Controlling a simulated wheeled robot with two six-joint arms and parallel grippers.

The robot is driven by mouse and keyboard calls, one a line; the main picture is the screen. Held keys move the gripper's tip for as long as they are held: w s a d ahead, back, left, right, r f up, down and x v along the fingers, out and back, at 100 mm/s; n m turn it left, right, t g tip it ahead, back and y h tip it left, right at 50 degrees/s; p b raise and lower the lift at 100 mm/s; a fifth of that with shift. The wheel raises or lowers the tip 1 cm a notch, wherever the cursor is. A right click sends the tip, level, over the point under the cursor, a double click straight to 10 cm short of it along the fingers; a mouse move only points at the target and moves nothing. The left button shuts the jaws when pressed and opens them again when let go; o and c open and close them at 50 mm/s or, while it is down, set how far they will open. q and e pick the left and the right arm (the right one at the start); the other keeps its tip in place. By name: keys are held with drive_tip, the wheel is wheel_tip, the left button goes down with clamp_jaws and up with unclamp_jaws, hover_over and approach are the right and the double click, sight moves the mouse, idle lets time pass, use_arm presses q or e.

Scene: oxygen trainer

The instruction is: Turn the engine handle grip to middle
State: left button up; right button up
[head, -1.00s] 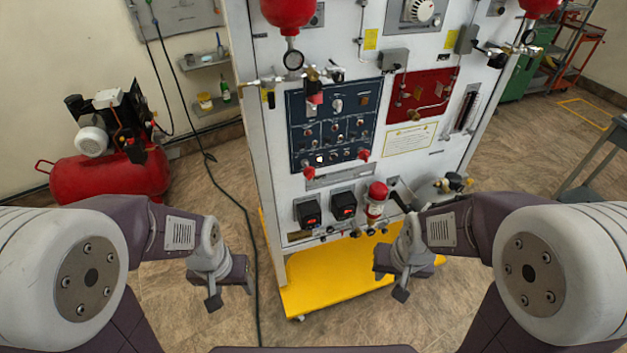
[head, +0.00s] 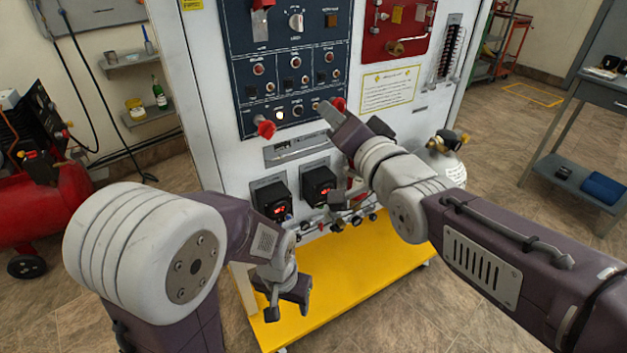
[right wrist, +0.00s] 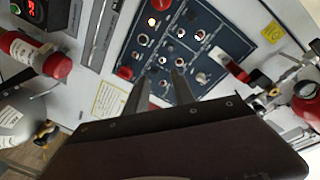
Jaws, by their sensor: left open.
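The white cabinet's blue panel (head: 240,32) carries a white rotary knob (head: 297,21) near its top. Two red knobs stand along its lower edge, a left one (head: 265,128) and a right one (head: 339,104). I cannot tell which control is the engine handle grip. My right gripper (head: 356,122) is raised before the panel's lower right corner, open and empty. In the right wrist view its fingers (right wrist: 158,86) are apart, and the right red knob (right wrist: 125,72) shows beside one fingertip. My left gripper (head: 288,300) hangs low, open and empty, over the yellow base.
A red panel (head: 398,28) is right of the blue one. A grey cylinder (head: 448,165) stands at right. The yellow base (head: 345,270) juts out in front.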

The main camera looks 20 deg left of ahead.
use_arm(q)
wheel_tip(320, 180, down, 8)
drive_tip(key=b, duration=0.5)
use_arm(e)
drive_tip(key=n+g+y, duration=0.2)
approach(271, 135)
drive_tip(key=p+x, duration=0.5)
drive_tip(key=x, duration=0.2)
drive_tip(key=shift+w+a+r, duration=0.1)
drive_tip(key=shift+w+a, duration=0.1)
drive_tip(key=shift+w, duration=0.05)
drive_tip(key=shift+w+a, duration=0.25)
drive_tip(key=shift+a, duration=0.05)
use_arm(q)
wheel_tip(271, 135, up, 5)
drive_tip(key=shift+w+d+f, duration=0.1)
drive_tip(key=shift+d, duration=0.05)
use_arm(e)
clamp_jaws()
